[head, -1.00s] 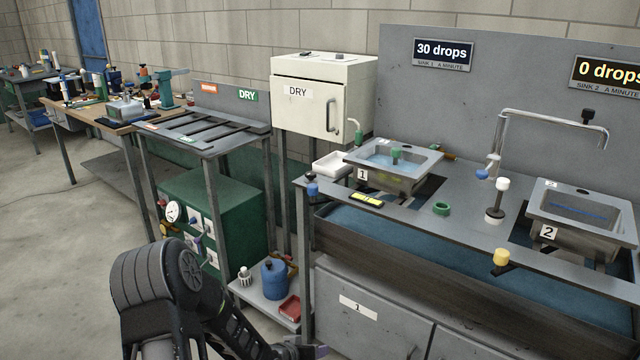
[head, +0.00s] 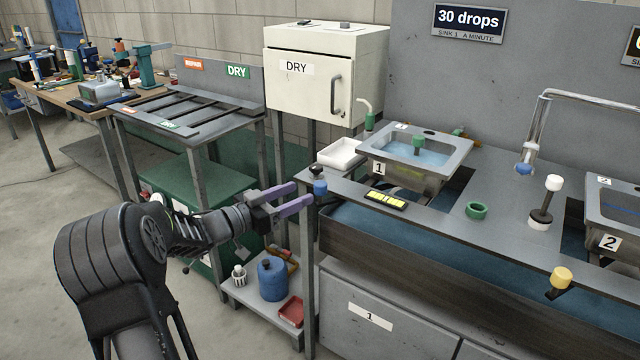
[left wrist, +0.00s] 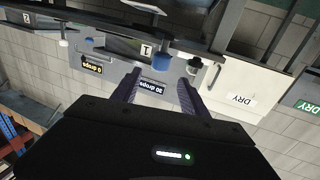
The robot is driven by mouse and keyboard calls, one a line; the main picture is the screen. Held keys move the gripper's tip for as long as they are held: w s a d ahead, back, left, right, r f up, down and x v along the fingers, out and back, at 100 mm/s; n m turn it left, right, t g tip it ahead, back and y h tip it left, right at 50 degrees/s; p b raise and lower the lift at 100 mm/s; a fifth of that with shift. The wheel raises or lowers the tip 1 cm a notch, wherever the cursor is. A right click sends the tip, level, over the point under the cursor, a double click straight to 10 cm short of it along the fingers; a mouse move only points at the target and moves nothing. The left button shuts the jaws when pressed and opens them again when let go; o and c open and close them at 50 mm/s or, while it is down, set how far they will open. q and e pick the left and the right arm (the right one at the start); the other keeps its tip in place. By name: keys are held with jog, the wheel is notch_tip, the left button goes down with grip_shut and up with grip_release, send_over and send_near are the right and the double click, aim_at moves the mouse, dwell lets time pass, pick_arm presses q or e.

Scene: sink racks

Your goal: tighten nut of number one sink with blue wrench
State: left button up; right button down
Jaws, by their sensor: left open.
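The number one sink (head: 450,158) is a steel basin with bluish water, set in the counter and marked with a "1" label. A sign (head: 467,20) above it reads "30 drops". Its nut cannot be made out. A blue piece (head: 320,188) with a black top sits at the counter's left front corner; I cannot tell whether it is the blue wrench. It also shows in the left wrist view (left wrist: 161,63). My left gripper (head: 304,194), with purple fingers, is open and empty just left of this blue piece. My right gripper is not in view.
A yellow-and-black block (head: 386,200) and a green ring (head: 476,210) lie on the counter. A white-topped post (head: 551,190) and a yellow knob (head: 561,278) are further right. A white DRY cabinet (head: 300,80) stands behind. A blue jug (head: 272,279) is on the low shelf.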

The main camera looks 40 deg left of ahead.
aim_at(315, 187)
pick_arm(q)
jog(key=shift+x, duration=3.9)
grip_shut()
